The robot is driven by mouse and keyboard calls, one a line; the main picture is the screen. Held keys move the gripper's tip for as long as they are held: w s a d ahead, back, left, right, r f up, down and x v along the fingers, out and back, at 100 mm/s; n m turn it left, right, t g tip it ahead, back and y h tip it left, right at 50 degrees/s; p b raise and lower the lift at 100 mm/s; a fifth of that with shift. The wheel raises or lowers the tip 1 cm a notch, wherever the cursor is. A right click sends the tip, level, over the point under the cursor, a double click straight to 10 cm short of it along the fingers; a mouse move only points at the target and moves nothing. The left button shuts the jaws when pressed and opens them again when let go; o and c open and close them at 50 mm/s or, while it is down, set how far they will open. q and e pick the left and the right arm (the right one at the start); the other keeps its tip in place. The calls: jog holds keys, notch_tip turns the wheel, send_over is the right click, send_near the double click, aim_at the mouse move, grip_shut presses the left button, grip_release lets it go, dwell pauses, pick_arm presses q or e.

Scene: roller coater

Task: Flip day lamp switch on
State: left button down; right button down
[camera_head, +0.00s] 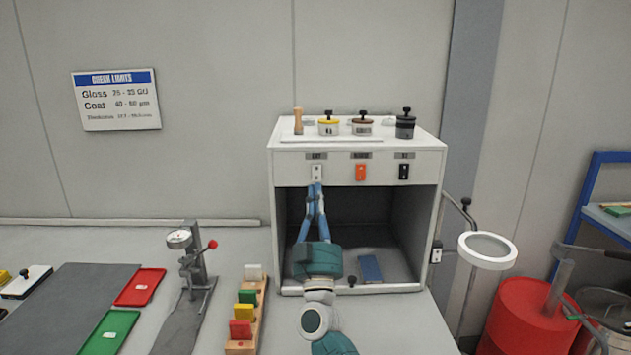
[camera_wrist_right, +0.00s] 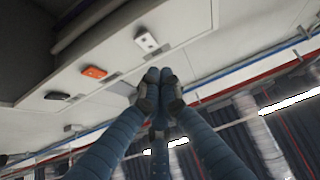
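A white light box (camera_head: 435,170) stands on the bench with three rocker switches on its front panel: white (camera_head: 317,172), orange (camera_head: 361,172) and black (camera_head: 404,172). The label above the white switch appears to read "DAY", though it is blurred. My right gripper (camera_head: 316,188) points up just below the white switch, fingertips together and empty. In the right wrist view the closed fingertips (camera_wrist_right: 160,78) sit apart from the white switch (camera_wrist_right: 147,42); the orange switch (camera_wrist_right: 94,72) and black switch (camera_wrist_right: 57,96) are farther left. My left gripper is not in view.
Jars (camera_head: 405,124) and a wooden peg (camera_head: 298,121) stand on top of the box. A blue panel (camera_head: 371,269) lies inside it. A ring lamp (camera_head: 487,250) is at the right; a gauge stand (camera_head: 197,255) and block rack (camera_head: 262,310) are left.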

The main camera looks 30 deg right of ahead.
aim_at(315, 173)
jog(key=shift+w+d, duration=0.4)
jog(key=shift+w, duration=0.25)
jog(key=shift+w+d, duration=0.4)
jog(key=shift+w, duration=0.3)
jog(key=shift+w+d, duration=0.4)
jog(key=shift+w, duration=0.25)
jog(key=b, duration=0.2)
jog(key=f+b, duration=0.1)
jog(key=b, duration=0.2)
jog(key=shift+w+d+f+t, duration=0.15)
jog(key=shift+w+d+t, duration=0.05)
jog(key=shift+w+t, duration=0.2)
jog(key=shift+r, duration=0.35)
jog(key=shift+s, duration=0.1)
